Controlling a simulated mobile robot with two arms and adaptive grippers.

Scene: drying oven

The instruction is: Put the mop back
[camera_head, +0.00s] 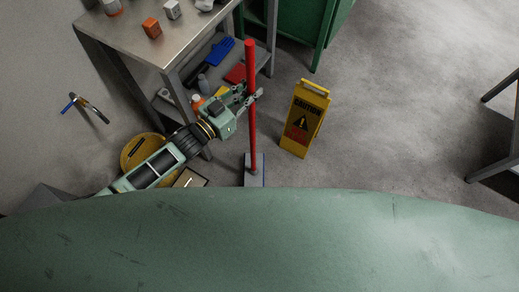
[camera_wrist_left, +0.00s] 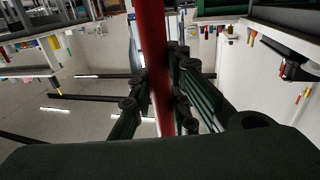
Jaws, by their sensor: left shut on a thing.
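The mop has a long red handle (camera_head: 251,130) and stands close to upright in the head view. Its grey base (camera_head: 254,178) is low, near the floor; my own green body hides what lies just below it. My left gripper (camera_head: 256,95) comes in from the left and is shut on the handle in its upper half. In the left wrist view the red handle (camera_wrist_left: 154,60) passes between the dark fingers of my left gripper (camera_wrist_left: 160,105). My right gripper is in neither view.
A yellow caution sign (camera_head: 305,118) stands on the floor just right of the mop. A metal table (camera_head: 120,38) with a lower shelf of tools is at the upper left. A yellow round container (camera_head: 133,150) is behind my left arm. Open floor (camera_head: 400,110) lies to the right.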

